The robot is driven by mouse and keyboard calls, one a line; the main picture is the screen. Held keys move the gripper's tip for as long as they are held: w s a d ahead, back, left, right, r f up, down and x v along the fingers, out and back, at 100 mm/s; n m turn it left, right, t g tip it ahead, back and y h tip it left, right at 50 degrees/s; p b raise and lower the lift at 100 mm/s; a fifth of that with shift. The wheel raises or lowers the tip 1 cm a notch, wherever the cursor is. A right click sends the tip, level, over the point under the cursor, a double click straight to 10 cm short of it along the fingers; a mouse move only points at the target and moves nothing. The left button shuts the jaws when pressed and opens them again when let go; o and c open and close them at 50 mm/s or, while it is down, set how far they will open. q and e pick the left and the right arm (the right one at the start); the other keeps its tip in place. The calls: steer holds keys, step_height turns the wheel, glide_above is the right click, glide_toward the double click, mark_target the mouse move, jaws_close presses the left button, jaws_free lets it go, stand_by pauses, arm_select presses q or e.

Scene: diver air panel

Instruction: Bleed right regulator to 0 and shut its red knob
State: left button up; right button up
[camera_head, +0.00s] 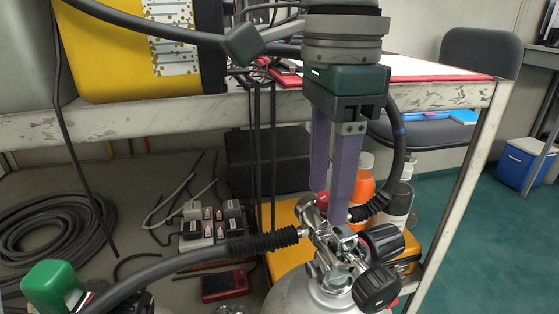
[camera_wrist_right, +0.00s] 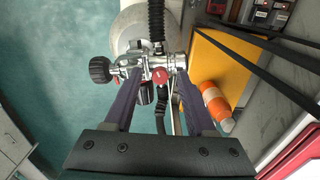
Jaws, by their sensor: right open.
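My right gripper (camera_head: 327,207) hangs pointing down over a silver valve and regulator assembly (camera_head: 335,250) on top of a grey cylinder (camera_head: 305,292). Its two purple fingers are open. In the right wrist view, a red knob (camera_wrist_right: 160,77) lies between the open fingertips (camera_wrist_right: 158,71), with a gap on each side. In the head view the red knob (camera_head: 322,200) is partly hidden behind the fingers. Two black ribbed knobs (camera_head: 383,242) (camera_head: 376,288) stick out to the right of the valve. No gauge reading is legible. My left gripper is not in view.
A black hose (camera_head: 200,256) runs left from the regulator, and another (camera_head: 397,150) curves up behind my gripper. Orange and white bottles (camera_head: 361,182) stand behind on a yellow surface. The scuffed workbench edge (camera_head: 150,118) runs behind. A green cap (camera_head: 50,285) is at lower left.

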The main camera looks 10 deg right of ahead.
mark_target(326, 196)
step_height(326, 196, up, 10)
steer(key=p, duration=0.2)
steer(key=shift+f, duration=0.1)
stand_by(0.4)
